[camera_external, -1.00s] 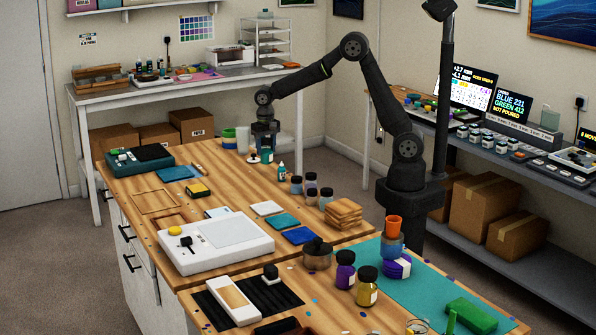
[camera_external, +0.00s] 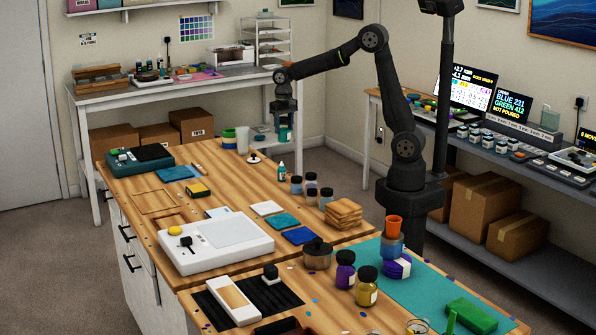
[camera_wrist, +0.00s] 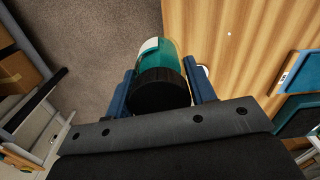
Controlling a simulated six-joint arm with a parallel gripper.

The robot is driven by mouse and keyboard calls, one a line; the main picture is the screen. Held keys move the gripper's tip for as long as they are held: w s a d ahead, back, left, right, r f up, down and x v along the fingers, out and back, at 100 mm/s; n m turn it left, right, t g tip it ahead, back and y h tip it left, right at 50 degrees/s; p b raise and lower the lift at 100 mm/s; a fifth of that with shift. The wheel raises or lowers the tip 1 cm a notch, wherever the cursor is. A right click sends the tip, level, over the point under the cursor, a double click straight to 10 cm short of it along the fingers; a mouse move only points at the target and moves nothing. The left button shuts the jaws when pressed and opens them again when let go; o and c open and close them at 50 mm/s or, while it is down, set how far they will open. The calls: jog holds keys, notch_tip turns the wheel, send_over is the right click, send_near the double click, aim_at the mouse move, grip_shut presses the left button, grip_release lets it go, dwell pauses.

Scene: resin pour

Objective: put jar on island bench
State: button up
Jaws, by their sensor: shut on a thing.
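My gripper (camera_external: 285,122) is shut on a jar with teal contents and a black lid. The jar (camera_external: 285,134) hangs upright below my gripper, just past the far edge of the island bench. In the wrist view the jar (camera_wrist: 158,60) sits between my two blue fingers (camera_wrist: 161,90), its black lid toward the camera. Grey floor shows under part of it, with the bench edge to its right. The wooden island bench (camera_external: 226,185) stands in the foreground; its top also shows in the wrist view (camera_wrist: 235,55).
A white scale (camera_external: 215,243) occupies the middle.

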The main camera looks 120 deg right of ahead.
jog(key=w+a+f+n, duration=0.3)
jog(key=w+a+n, duration=0.4)
jog(key=w+a, duration=1.15)
jog(key=w+a+f+n, duration=0.1)
jog(key=w+a+n, duration=0.2)
jog(key=a, duration=0.8)
jog(key=w+a+f+n, duration=0.2)
jog(key=w+a+n, duration=0.1)
jog(key=a, duration=0.8)
jog(key=shift+w+a, duration=0.15)
jog(key=shift+w, duration=0.2)
